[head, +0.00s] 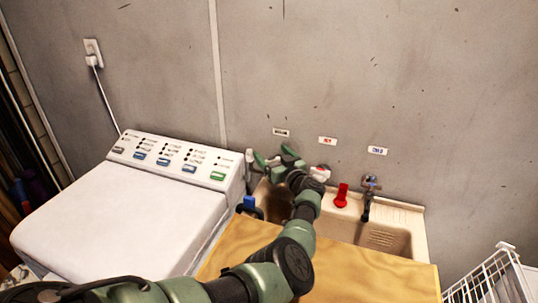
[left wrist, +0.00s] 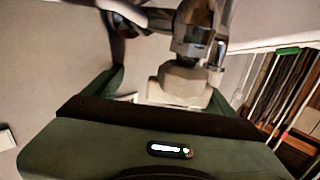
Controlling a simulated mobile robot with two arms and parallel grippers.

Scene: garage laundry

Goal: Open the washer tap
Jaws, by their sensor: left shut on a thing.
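The washer tap is on the wall under the leftmost wall label (head: 281,132), mostly hidden by my left gripper in the head view. My left gripper (head: 278,157) is at the wall there, above the left part of the sink, shut on the tap. In the left wrist view, a metal tap body (left wrist: 195,30) with a pale block-shaped part (left wrist: 180,85) shows between the green fingers. How far the tap is turned cannot be told. My right gripper is not in view.
A white washing machine (head: 120,215) stands at the left. A beige sink (head: 400,212) has a red piece (head: 341,195) and a cold tap (head: 371,183) at its right part. A wooden top (head: 350,275) lies in front. A white wire rack (head: 495,275) is at lower right.

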